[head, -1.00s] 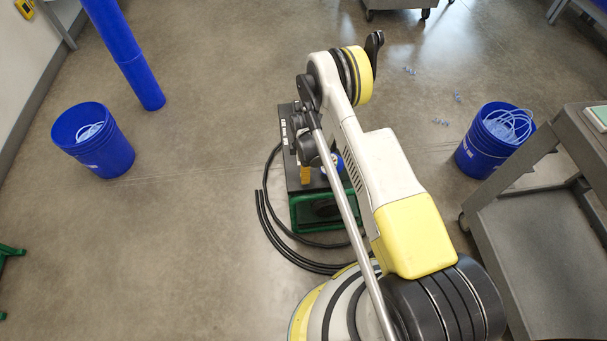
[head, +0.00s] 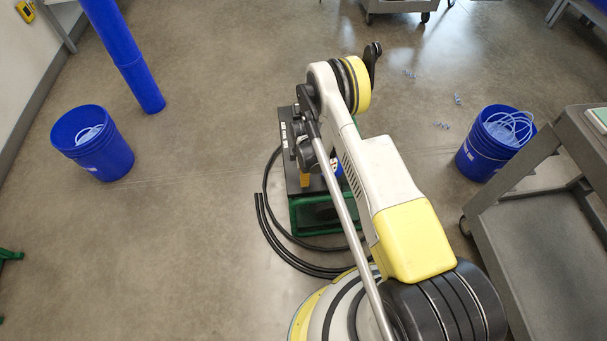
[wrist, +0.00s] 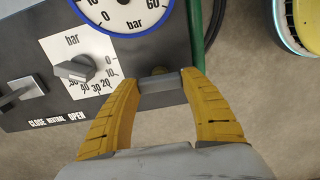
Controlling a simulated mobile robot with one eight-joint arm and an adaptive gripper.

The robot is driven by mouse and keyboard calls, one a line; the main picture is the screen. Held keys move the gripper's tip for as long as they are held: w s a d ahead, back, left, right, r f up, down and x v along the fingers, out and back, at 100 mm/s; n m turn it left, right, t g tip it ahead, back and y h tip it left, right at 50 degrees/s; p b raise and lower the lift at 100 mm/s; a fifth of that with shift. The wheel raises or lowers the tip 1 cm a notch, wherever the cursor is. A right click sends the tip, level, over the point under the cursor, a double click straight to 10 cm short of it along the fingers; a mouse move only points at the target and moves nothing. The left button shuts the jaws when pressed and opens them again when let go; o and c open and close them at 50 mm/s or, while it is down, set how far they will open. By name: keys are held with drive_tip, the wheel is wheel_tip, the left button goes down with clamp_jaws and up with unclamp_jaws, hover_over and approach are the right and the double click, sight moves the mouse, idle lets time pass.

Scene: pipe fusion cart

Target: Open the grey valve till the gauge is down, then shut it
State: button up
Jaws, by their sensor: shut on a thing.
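In the wrist view, the yellow fingers of my gripper (wrist: 160,78) are closed on the grey valve (wrist: 162,92), a small block-like handle at the panel's right edge. The white gauge (wrist: 125,12), marked in bar, shows only its lower part at the top of the view. The exact needle reading cannot be told. Left of my gripper are a grey pressure knob (wrist: 75,68) on a bar scale and a lever (wrist: 18,92) above "CLOSE NEUTRAL OPEN".
A green frame tube (wrist: 195,35) runs just right of the valve. Black hoses (head: 290,255) curve on the floor beside the cart. Blue buckets (head: 92,150) (head: 490,150) stand left and right. A grey trolley (head: 545,230) stands at right. Open floor lies left.

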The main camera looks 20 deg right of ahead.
drive_tip(key=m, duration=0.8)
drive_tip(key=shift+m, duration=0.3)
drive_tip(key=m, duration=0.4)
drive_tip(key=shift+m, duration=2.1)
